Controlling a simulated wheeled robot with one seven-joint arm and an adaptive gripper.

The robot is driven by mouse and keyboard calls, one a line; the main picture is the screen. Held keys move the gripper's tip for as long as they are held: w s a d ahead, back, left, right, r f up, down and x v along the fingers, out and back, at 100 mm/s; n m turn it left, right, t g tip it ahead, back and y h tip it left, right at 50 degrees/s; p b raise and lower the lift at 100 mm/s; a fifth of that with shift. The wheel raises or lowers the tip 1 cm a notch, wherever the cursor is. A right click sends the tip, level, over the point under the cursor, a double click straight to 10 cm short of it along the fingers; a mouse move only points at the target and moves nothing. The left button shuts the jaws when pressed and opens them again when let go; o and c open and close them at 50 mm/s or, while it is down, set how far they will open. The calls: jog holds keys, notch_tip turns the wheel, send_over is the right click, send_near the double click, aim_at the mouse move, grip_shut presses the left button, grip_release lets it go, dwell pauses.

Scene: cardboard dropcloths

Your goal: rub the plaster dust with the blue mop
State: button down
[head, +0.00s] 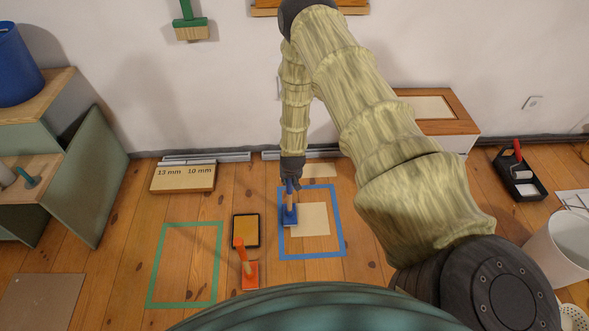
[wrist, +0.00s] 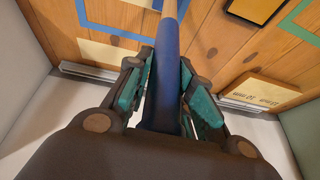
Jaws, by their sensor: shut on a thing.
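The blue mop (head: 289,216) has a flat blue head, a wooden shaft and a blue grip. It stands nearly upright inside the blue tape frame (head: 342,222) on the floor. My gripper (head: 291,178) is shut on its grip; the blue grip (wrist: 163,75) also shows between the finger pads in the wrist view. A pale beige square (head: 315,221) lies inside the frame, and the mop head is at its left edge. I cannot tell whether the head touches the floor, or whether this square is the plaster dust; no other dust stands out.
An orange-handled tool (head: 249,273) and a black tray with a yellow pad (head: 245,231) are left of the blue frame. A green tape frame (head: 152,277) lies farther left. A marked board (head: 183,180) is by the wall. A white bucket (head: 561,250) and a roller tray (head: 521,176) are right.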

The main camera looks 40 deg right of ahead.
jog(key=shift+w+a, duration=0.1)
dwell(0.3)
jog(key=shift+r+p, duration=1.9)
jog(key=shift+r, duration=0.65)
